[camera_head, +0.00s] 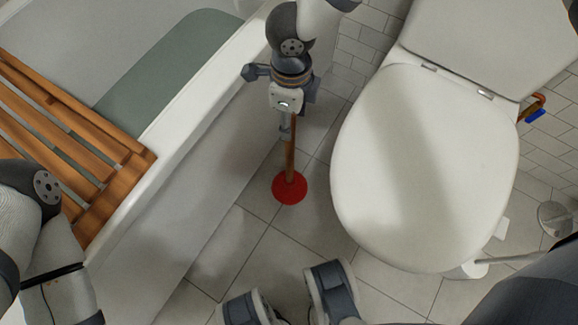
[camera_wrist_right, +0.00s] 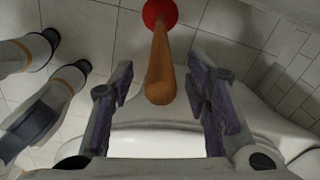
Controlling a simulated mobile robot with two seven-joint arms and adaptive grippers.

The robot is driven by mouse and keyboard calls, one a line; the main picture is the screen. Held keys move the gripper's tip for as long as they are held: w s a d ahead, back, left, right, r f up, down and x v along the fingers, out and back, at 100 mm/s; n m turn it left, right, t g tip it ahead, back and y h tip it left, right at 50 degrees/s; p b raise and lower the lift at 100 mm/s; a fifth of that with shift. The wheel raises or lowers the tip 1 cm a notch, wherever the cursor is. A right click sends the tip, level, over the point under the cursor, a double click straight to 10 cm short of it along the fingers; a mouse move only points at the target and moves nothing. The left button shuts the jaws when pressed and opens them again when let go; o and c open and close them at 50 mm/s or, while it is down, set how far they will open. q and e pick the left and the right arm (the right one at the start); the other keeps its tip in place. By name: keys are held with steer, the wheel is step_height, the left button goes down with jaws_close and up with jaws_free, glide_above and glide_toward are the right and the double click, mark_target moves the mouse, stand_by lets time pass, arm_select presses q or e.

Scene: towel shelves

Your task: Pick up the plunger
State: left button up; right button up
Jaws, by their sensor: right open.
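The plunger has a red cup and a wooden handle (camera_head: 291,160). It stands on the tiled floor between the bathtub and the toilet. My right gripper (camera_head: 285,128) is above it, pointing down at the upper end of the handle. In the right wrist view, the plunger's handle (camera_wrist_right: 161,70) points towards the camera and its end shows in the gap between the open fingers of the right gripper (camera_wrist_right: 163,88). I see no finger closed on it. My left arm shows at the left edge of the head view, but its gripper is out of sight.
The white bathtub (camera_head: 187,122) with a wooden slatted rack (camera_head: 75,130) is on the left. The white toilet (camera_head: 425,165) stands close on the right. Bare floor tiles (camera_head: 235,240) lie in front of the plunger.

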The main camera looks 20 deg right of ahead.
step_height(320, 180, down, 2)
steer(key=shift+f, duration=0.1)
jaws_close()
